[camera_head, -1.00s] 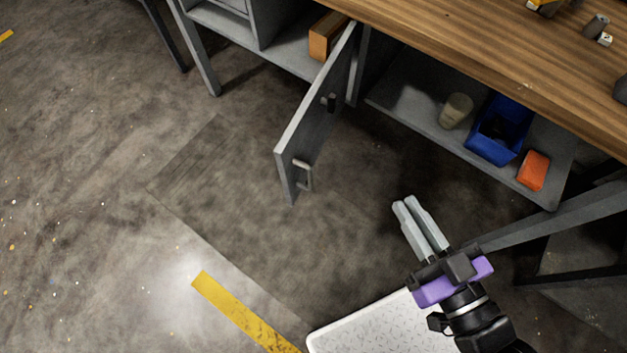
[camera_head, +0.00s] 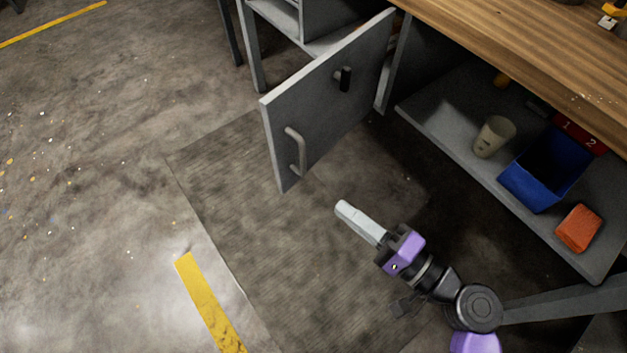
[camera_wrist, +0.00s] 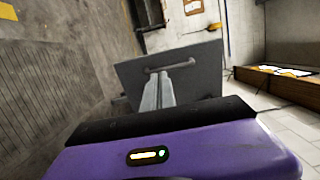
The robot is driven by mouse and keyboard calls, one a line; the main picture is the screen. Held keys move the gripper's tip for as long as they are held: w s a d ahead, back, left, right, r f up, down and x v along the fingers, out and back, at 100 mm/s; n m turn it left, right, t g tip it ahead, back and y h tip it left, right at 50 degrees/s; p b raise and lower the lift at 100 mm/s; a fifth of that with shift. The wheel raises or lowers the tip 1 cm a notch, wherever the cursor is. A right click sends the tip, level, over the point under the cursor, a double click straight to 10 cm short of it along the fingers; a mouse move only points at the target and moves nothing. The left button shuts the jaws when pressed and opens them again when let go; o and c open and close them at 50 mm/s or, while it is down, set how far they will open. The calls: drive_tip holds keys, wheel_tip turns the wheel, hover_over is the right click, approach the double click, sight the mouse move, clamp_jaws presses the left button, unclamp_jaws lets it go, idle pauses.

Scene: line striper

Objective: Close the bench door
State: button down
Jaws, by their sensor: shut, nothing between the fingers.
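The grey bench door (camera_head: 325,105) stands open, swung out from the bench front in the head view. A light grey bar handle (camera_head: 297,152) is near its free edge, and a small black latch (camera_head: 343,79) is higher up. My gripper (camera_head: 342,208) is shut and empty, to the lower right of the door and apart from it, pointing toward it. In the wrist view, the door (camera_wrist: 190,65) and its handle (camera_wrist: 170,66) are ahead of my gripper (camera_wrist: 157,80), whose fingertips overlap the door's face.
The bench's wooden top (camera_head: 500,40) is above an open shelf (camera_head: 455,110) with a beige cup (camera_head: 493,137), a blue bin (camera_head: 545,172) and an orange block (camera_head: 579,228). A bench leg (camera_head: 560,305) is at right. Floor left of the door is clear.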

sight(281, 163)
drive_tip(key=x, duration=1.4)
drive_tip(key=shift+s+f, duration=0.1)
drive_tip(key=shift+a, duration=0.1)
